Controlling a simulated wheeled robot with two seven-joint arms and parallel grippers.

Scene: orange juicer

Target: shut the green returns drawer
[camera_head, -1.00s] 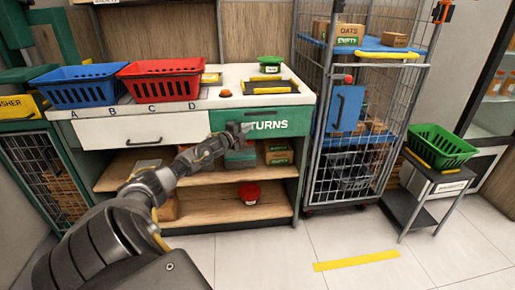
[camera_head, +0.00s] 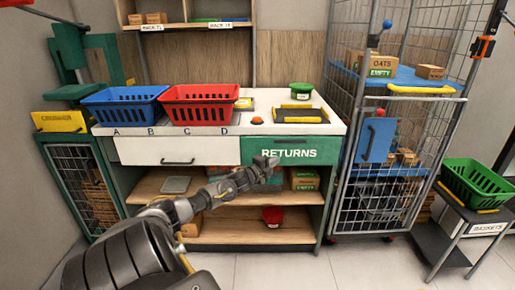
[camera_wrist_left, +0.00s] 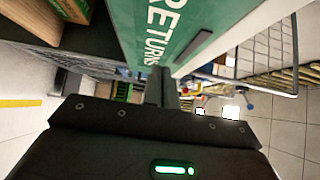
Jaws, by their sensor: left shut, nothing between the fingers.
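The green returns drawer (camera_head: 315,151) is at the right of the counter front, with its white RETURNS label facing me. Its front looks about level with the white drawer front (camera_head: 140,151) beside it; I cannot tell whether a small gap remains. My left gripper (camera_head: 270,162) is shut and empty, just below the label at the drawer's lower edge. In the left wrist view the green front (camera_wrist_left: 150,15) and its dark handle (camera_wrist_left: 193,47) lie just beyond the fingers (camera_wrist_left: 160,85). Whether they touch is unclear. My right gripper is not in view.
Blue (camera_head: 125,105) and red (camera_head: 210,105) baskets stand on the counter. A wire cage trolley (camera_head: 385,205) stands close to the drawer's right. A green basket (camera_head: 478,184) sits on a small stand. Shelves with boxes and a red item (camera_head: 272,216) lie below.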

